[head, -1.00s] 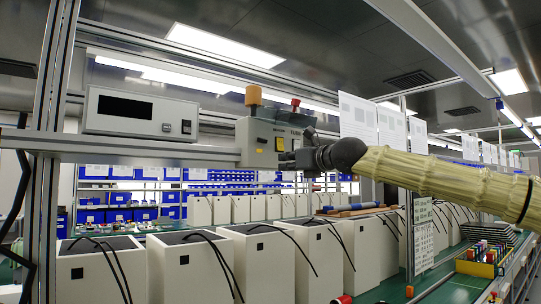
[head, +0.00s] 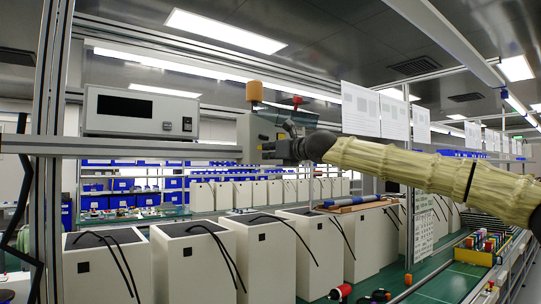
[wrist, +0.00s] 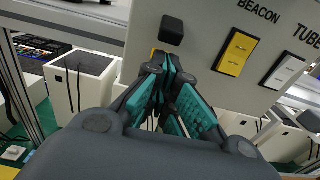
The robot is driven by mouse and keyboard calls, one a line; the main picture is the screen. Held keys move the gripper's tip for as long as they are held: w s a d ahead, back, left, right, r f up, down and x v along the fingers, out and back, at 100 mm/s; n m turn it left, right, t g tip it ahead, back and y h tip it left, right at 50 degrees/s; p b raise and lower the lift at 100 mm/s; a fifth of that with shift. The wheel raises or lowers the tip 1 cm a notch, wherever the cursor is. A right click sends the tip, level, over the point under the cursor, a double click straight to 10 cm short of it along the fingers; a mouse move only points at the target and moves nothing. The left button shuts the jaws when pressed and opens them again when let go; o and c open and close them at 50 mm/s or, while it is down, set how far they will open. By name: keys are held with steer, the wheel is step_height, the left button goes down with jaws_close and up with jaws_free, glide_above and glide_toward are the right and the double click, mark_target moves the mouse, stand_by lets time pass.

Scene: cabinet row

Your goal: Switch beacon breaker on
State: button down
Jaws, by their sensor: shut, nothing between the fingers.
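A grey control box (head: 258,128) hangs on the metal frame, with an orange beacon lamp (head: 254,92) on top. In the wrist view, its panel (wrist: 205,20) carries a yellow rocker switch (wrist: 236,52) under the word BEACON. I cannot tell which way that rocker is tipped. A white switch (wrist: 283,71) sits under the word TUBE.
A white instrument (head: 140,111) with a dark display stands on the rail to the left. Below are rows of white cabinets (head: 265,262) with black cables. A red piece (head: 297,101) is on the box top.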

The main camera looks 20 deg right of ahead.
steer(key=shift+s+r, duration=0.1)
steer(key=shift+r, duration=0.2)
steer(key=shift+w, duration=0.2)
steer(key=shift+s+d, duration=0.1)
steer(key=shift+s, duration=0.05)
